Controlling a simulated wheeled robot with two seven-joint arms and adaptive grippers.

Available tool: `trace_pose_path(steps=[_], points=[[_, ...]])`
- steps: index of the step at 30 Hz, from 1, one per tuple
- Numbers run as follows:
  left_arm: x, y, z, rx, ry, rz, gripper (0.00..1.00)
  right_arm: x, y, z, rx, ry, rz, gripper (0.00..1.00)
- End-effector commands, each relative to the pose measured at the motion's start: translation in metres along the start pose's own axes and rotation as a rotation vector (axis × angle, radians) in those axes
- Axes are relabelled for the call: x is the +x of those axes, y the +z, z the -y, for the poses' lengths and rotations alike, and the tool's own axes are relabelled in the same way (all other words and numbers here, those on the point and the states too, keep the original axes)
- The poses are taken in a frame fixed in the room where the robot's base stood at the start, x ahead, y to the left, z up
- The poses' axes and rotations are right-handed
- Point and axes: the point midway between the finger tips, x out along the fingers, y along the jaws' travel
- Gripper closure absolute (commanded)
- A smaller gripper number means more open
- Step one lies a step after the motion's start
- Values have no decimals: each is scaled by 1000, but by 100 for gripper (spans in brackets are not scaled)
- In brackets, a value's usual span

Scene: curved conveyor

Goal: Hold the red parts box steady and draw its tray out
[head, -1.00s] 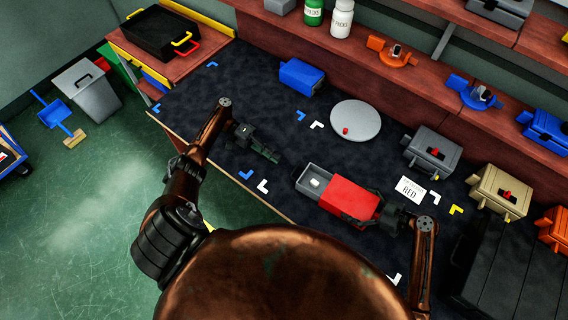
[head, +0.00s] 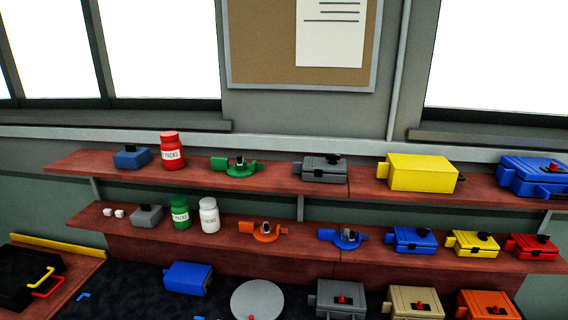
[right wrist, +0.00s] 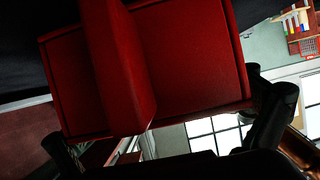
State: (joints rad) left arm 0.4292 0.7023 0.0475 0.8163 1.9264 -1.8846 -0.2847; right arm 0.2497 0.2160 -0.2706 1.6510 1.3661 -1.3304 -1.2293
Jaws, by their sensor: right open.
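The red parts box (right wrist: 190,60) fills much of the right wrist view, close to the camera, with a raised red band or ridge across it. My right gripper (right wrist: 160,115) is open, with one dark finger at the lower left of the box and the other at its right edge. Whether either finger touches the box cannot be told. The tray cannot be made out in the right wrist view. The head view now looks at the wall and shelves, so it shows neither the parts box nor my grippers. My left gripper is in neither current view.
In the head view an upper shelf (head: 270,180) and a lower shelf (head: 210,242) carry jars and coloured boxes. Below, the dark table holds a blue box (head: 188,278), a grey disc (head: 258,299) and several boxes at the right. A black bin (head: 25,275) stands at the left.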

Motion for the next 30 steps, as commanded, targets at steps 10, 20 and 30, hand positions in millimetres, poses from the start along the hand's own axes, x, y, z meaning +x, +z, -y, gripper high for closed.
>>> trace_pose_path(steps=[10, 20, 30], points=[[0, 0, 0, 0, 0, 0, 85, -20, 3, -1, 6, 4, 5, 0], [0, 0, 0, 0, 0, 0, 85, -87, 4, 0, 7, 2, 8, 0], [-2, 0, -7, 2, 0, -1, 85, -122, -2, 1, 7, 0, 7, 0]])
